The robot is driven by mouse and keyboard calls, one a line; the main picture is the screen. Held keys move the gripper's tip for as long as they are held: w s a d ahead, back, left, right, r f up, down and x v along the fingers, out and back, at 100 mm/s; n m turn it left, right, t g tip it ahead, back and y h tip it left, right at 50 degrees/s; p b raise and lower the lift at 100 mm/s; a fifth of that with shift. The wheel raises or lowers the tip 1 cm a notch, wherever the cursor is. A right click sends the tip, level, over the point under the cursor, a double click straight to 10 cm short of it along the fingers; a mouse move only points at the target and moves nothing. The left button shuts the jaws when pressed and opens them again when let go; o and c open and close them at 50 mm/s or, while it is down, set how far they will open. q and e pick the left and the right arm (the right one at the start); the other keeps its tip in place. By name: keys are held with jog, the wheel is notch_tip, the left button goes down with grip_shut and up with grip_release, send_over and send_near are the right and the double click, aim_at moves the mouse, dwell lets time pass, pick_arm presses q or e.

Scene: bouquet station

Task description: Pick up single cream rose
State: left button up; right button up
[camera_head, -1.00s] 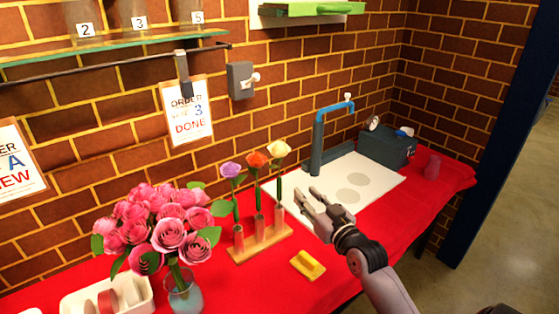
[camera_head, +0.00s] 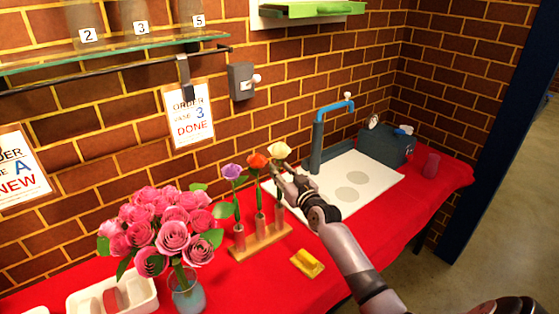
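The cream rose (camera_head: 279,151) stands upright at the right end of a wooden rack (camera_head: 262,243), its stem in a small tube. My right gripper (camera_head: 283,180) is at the stem, just below the bloom, and hides part of it. Its fingers look spread apart, with the stem at or between them; contact cannot be made out. An orange rose (camera_head: 258,160) and a purple rose (camera_head: 232,171) stand in the same rack to the left. My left gripper is not in view.
A vase of pink roses (camera_head: 172,238) and a white tray (camera_head: 85,304) stand to the left. A yellow block (camera_head: 307,263) lies in front of the rack. A white board (camera_head: 375,172), blue tap (camera_head: 318,135) and toolbox (camera_head: 386,146) are to the right.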

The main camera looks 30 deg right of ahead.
jog(key=shift+w+d, duration=0.1)
jog(key=shift+w, duration=0.75)
grip_shut()
